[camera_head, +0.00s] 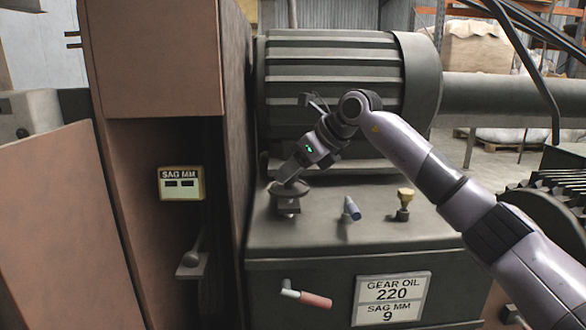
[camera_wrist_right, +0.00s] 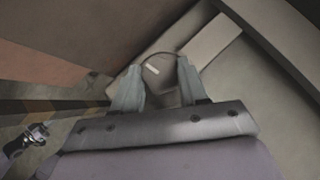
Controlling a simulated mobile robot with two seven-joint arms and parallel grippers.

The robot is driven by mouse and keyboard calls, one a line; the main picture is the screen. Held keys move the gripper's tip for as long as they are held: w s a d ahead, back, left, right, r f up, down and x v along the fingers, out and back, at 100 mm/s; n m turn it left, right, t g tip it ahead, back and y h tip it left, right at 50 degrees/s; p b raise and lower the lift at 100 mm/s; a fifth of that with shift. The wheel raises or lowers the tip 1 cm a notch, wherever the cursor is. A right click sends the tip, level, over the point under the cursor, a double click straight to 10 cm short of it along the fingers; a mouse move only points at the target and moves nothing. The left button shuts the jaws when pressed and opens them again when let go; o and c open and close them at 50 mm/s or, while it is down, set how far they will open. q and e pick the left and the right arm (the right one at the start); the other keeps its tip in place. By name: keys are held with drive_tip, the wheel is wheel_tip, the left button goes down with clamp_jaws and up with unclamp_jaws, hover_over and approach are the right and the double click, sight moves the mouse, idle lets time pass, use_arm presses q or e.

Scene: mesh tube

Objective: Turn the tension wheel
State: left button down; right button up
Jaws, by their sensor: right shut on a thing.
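The tension wheel (camera_head: 289,190) is a small grey disc on a short mount at the left of the green gearbox top. My right gripper (camera_head: 292,180) reaches down to it from above and is shut on it. In the right wrist view the wheel (camera_wrist_right: 160,72) sits between the two grey fingers, with a small white mark on its face. The fingers and wrist hide part of it. A display (camera_head: 181,183) labelled SAG MM, with two dark windows, is on the brown panel to the left; its reading is not legible. My left gripper is not in view.
A red-handled lever (camera_head: 308,298) and a sign (camera_head: 392,298) reading GEAR OIL 220, SAG MM 9 are on the front. A ribbed motor (camera_head: 335,75) rises behind.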

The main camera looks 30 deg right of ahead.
drive_tip(key=m+h, duration=0.2)
drive_tip(key=m+t+h, duration=0.1)
drive_tip(key=m, duration=0.1)
drive_tip(key=shift+a, duration=0.25)
drive_tip(key=m+h, duration=0.2)
drive_tip(key=m, duration=0.1)
drive_tip(key=m+h, duration=0.1)
drive_tip(key=shift+a+m+h, duration=0.25)
drive_tip(key=shift+m+h, duration=0.05)
drive_tip(key=m+g+h, duration=0.1)
drive_tip(key=m+h, duration=0.1)
drive_tip(key=m, duration=0.1)
drive_tip(key=shift+a+m+h, duration=0.15)
drive_tip(key=shift+m+h, duration=0.25)
drive_tip(key=shift+m+g+h, duration=0.3)
drive_tip(key=shift+m+g, duration=0.1)
drive_tip(key=shift+m, duration=0.2)
drive_tip(key=o, duration=1.1)
drive_tip(key=shift+w, duration=0.1)
drive_tip(key=shift+c, duration=0.2)
